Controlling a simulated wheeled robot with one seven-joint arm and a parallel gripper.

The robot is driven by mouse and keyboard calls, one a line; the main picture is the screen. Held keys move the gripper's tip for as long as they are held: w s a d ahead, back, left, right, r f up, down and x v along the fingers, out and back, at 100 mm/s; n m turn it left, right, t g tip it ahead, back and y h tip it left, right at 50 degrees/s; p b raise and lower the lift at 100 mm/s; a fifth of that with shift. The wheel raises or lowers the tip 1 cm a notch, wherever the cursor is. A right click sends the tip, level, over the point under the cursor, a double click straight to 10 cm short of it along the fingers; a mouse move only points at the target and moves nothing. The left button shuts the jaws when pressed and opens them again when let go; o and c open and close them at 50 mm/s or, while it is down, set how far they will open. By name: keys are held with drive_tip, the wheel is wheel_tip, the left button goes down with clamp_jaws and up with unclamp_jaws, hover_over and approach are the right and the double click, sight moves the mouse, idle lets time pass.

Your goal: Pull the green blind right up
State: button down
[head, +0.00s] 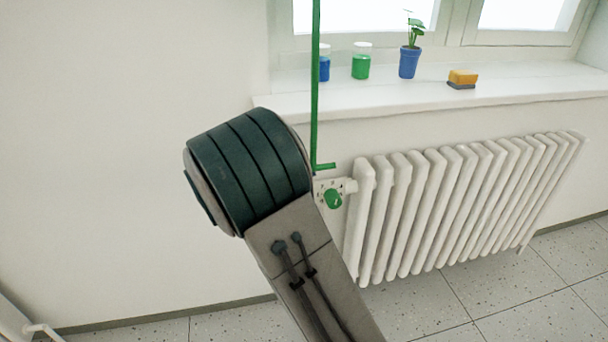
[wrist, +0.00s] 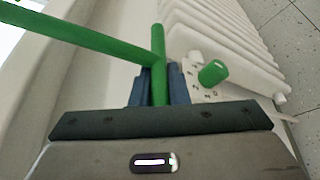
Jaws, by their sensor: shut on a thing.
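A thin green rod (head: 315,95) hangs upright in front of the window's left side. Its lower end has a short bend to the right, just above the radiator valve. In the wrist view, a green bar (wrist: 90,42) comes in from the upper left and meets a short green handle (wrist: 158,45). My gripper (wrist: 159,84) is shut on this handle, with a blue finger on each side of it. In the head view my gripper is hidden behind my arm. The blind itself is not visible in either view.
A white radiator (head: 465,205) stands under the sill (head: 430,98), with a green valve knob (head: 333,199) close to the rod's end. Jars, a potted plant (head: 409,60) and a sponge (head: 462,79) stand on the sill. The wall at left is bare.

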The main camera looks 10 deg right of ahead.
wheel_tip(320, 180, up, 3)
drive_tip(key=shift+d+p, duration=0.1)
drive_tip(key=shift+p, duration=0.5)
drive_tip(key=shift+f, duration=0.1)
drive_tip(key=c, duration=1.4)
unclamp_jaws()
drive_tip(key=shift+s, duration=0.1)
drive_tip(key=p+v, duration=0.2)
drive_tip(key=v, duration=1.1)
drive_tip(key=shift+a, duration=0.35)
drive_tip(key=shift+s, duration=0.1)
